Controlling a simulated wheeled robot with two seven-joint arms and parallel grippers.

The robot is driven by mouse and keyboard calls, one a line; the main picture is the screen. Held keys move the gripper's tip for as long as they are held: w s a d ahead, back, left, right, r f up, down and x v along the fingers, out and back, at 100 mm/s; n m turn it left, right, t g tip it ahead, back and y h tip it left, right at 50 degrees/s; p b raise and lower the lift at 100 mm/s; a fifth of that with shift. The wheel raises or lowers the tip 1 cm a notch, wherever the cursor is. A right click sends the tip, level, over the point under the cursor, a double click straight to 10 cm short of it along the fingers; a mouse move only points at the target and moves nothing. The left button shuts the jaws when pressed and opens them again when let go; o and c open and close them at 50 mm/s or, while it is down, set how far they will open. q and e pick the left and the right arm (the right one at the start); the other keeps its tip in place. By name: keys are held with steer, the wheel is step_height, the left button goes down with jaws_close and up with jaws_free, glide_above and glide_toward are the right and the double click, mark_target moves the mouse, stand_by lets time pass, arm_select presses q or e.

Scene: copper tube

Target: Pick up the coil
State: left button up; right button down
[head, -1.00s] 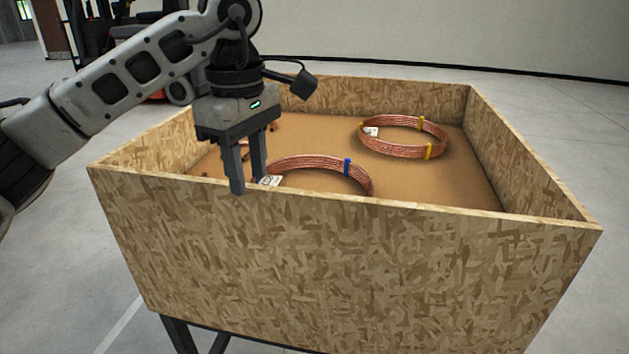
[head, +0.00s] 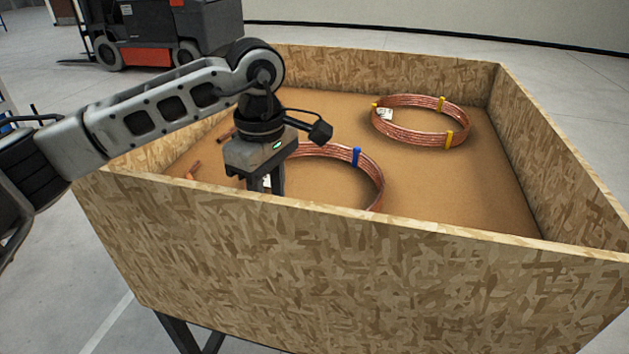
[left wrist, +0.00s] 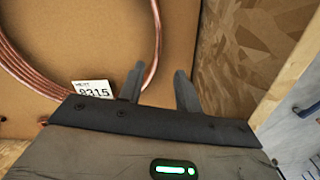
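A copper coil with a blue band (head: 357,157) lies on the floor of the wooden box, near its front wall, which hides the coil's near part. My left gripper (head: 265,188) points down over the coil's left side, its lower fingers hidden by the wall. In the left wrist view my left gripper (left wrist: 160,75) is open. The coil (left wrist: 157,45) appears between its two fingers there, with a white numbered label (left wrist: 93,89) beside the left finger. I cannot tell whether the fingertips reach down around the tube. My right gripper is not in view.
A second copper coil with yellow bands (head: 420,122) lies at the back right of the box. The box's front wall (head: 350,260) stands close to my left gripper. Short copper pieces (head: 193,170) lie at the left. A forklift (head: 150,35) stands behind.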

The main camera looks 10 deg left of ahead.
arm_select(q)
steer(key=shift+w+d+f+p, duration=0.1)
steer(key=shift+d+f+p, duration=0.1)
steer(key=shift+f, duration=0.75)
steer(key=shift+w+d+f+p, duration=0.1)
steer(key=shift+f+p, duration=0.1)
steer(key=shift+f, duration=0.8)
steer(key=shift+w+d+f+p, duration=0.1)
steer(key=shift+f+p, duration=0.1)
steer(key=shift+f, duration=0.75)
jaws_close()
steer(key=shift+r, duration=0.1)
